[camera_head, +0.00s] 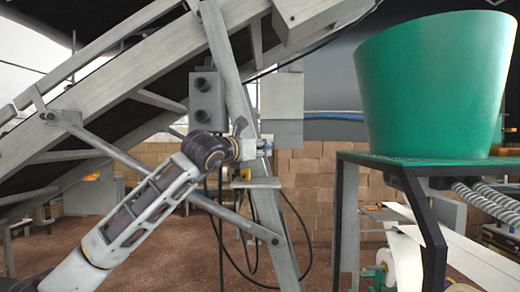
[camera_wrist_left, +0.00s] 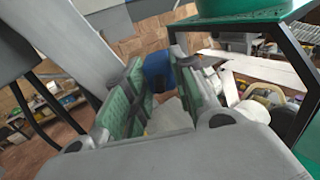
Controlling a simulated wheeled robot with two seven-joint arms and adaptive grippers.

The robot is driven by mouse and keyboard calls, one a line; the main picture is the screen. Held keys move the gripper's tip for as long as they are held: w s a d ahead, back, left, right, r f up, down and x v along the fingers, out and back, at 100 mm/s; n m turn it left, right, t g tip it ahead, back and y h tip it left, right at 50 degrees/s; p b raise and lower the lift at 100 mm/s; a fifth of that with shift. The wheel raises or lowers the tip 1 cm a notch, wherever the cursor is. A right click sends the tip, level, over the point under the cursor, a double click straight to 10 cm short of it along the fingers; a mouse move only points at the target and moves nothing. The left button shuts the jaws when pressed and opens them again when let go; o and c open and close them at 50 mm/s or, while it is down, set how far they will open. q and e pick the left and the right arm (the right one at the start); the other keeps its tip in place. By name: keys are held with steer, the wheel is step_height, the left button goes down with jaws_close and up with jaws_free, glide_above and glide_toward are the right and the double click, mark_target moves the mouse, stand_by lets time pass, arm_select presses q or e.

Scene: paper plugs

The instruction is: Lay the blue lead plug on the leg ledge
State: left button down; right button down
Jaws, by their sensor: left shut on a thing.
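My left gripper (camera_head: 250,146) is at the slanted leg of the conveyor, its arm coming in from the lower left. In the left wrist view its green-padded fingers (camera_wrist_left: 160,92) are shut on the blue lead plug (camera_wrist_left: 158,70), which shows between the fingertips. I cannot make out the plug in the head view, where the gripper hides it. The leg ledge (camera_head: 256,183) is a small pale plate on the conveyor leg, just below the gripper. The gripper is above the ledge with a gap between them. My right gripper is not in view.
The conveyor leg (camera_head: 285,262) slants down beside the gripper. A grey box with knobs (camera_head: 207,100) is on the frame above. Black cables (camera_head: 224,232) hang below. A green tub (camera_head: 435,85) stands on a dark-framed stand (camera_head: 425,215) to the right.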

mark_target(260, 183)
arm_select(q)
steer(key=shift+f, duration=0.1)
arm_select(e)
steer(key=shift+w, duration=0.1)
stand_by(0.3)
